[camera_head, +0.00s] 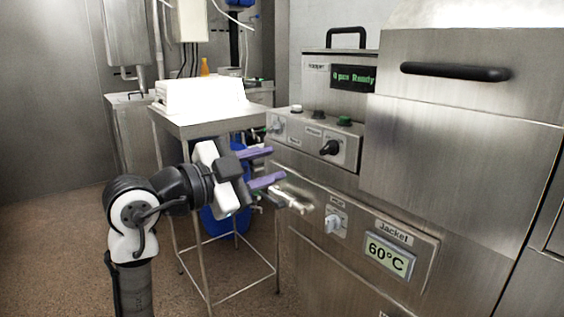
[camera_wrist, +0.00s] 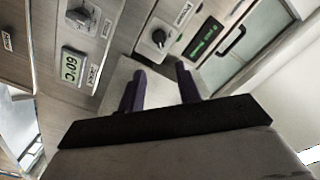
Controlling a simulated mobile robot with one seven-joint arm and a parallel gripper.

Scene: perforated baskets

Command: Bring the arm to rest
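My gripper (camera_head: 262,168) is raised in front of the steel machine in the head view. Its two purple fingers are apart, with nothing between them. In the wrist view my gripper (camera_wrist: 160,88) also shows open and empty, with the machine's panels beyond the fingertips. My arm bends at the left of the head view, with the gripper pointing right toward the machine. From these views I cannot tell the exact gap between the fingertips and the machine.
The steel machine (camera_head: 455,130) fills the right, with a black knob (camera_head: 330,147), a jacket knob (camera_head: 333,222) and a 60°C display (camera_head: 388,258). A metal pipe (camera_head: 290,200) juts out below my gripper. Floor at left is clear.

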